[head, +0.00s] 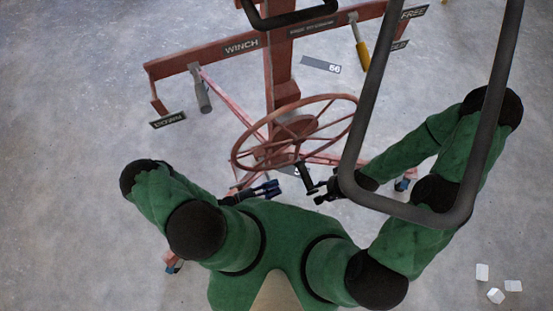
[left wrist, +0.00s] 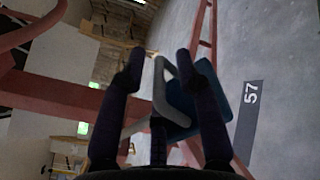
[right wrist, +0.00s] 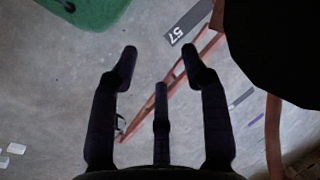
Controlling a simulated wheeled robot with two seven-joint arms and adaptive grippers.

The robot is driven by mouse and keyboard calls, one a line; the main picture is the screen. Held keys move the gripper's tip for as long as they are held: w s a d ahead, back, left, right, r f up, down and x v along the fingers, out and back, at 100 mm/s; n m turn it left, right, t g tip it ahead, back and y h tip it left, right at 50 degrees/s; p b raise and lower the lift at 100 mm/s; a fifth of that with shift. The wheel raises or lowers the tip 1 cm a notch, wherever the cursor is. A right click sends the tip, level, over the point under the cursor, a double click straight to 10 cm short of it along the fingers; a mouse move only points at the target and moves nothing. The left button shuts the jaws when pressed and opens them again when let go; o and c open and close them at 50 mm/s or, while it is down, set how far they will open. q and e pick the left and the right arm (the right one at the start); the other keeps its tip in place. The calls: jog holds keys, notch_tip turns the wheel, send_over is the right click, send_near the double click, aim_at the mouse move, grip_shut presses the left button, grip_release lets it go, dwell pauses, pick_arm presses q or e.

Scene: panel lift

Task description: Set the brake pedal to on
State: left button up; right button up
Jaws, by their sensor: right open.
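I cannot tell for certain which part is the brake pedal. A blue part with a grey bent piece (left wrist: 180,97) shows beyond the fingers in the left wrist view. Small blue parts also show at the feet of the red lift in the head view, at lower left (head: 172,263) and at right (head: 404,184). My left gripper (head: 274,188) is open and empty below the handwheel; its fingers are spread in the left wrist view (left wrist: 160,58). My right gripper (head: 315,189) is open beside the handwheel's dark handle (head: 304,178); its fingers also look empty in the right wrist view (right wrist: 160,52).
The red handwheel (head: 295,132) stands ahead of my grippers. The lift's red crossbar (head: 200,58) carries a WINCH label. A grey lever (head: 201,90) hangs at left, a yellow-handled lever (head: 359,45) at right. A dark tubular frame (head: 366,110) crosses the right. White blocks (head: 495,295) lie lower right.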

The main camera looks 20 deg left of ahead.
pick_arm(q)
jog(key=v, duration=1)
jog(key=shift+r, duration=0.1)
dwell(0.5)
